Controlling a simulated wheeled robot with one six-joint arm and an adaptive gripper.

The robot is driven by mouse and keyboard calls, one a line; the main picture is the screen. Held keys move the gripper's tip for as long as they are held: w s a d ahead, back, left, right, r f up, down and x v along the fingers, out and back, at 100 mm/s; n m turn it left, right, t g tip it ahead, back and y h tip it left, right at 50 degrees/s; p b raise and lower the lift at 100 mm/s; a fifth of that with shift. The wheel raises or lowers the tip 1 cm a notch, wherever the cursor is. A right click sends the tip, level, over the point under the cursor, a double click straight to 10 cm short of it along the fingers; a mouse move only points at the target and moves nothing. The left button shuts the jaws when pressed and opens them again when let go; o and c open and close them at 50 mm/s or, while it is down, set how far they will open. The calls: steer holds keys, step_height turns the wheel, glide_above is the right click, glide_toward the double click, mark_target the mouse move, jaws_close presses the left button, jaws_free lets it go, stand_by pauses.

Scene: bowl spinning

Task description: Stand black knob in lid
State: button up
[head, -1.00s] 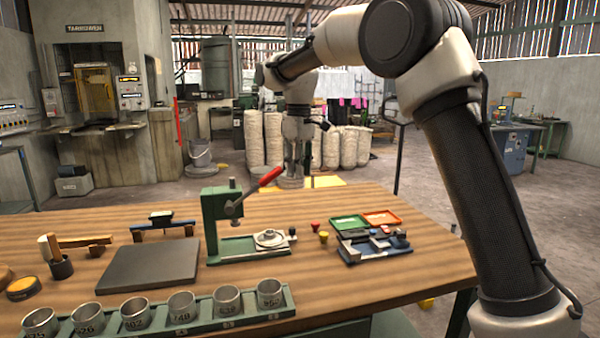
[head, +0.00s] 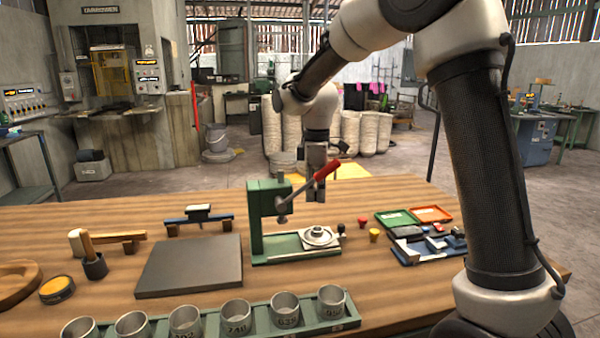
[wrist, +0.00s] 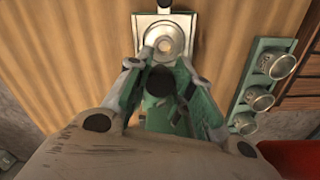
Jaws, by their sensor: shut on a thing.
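My gripper (wrist: 160,88) is shut on the black knob (wrist: 162,78), which shows as a dark disc between the fingers in the wrist view. In the head view my gripper (head: 319,196) points down behind the red lever, above the table; the knob cannot be made out there. The lid (head: 319,236) is a pale round metal piece with a raised centre, lying on the base plate of the green press.
The green press (head: 265,218) with its red lever (head: 327,169) stands close to my gripper. A red knob (head: 362,222) and a yellow knob (head: 374,235) stand right of it. A dark slab (head: 190,265) lies left, and a green rack of metal cups (head: 262,322) in front.

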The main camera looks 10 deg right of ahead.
steer(key=shift+s+d+f, duration=0.15)
steer(key=shift+s+f, duration=0.1)
steer(key=shift+f, duration=0.3)
steer(key=shift+s+d+f, duration=0.1)
steer(key=shift+s+f, duration=0.1)
steer(key=shift+f, duration=2.9)
steer(key=shift+f, duration=0.75)
steer(key=o, duration=0.9)
steer(key=shift+c, duration=0.2)
steer(key=shift+o, duration=0.4)
steer(key=o, duration=0.3)
steer(key=shift+r, duration=0.1)
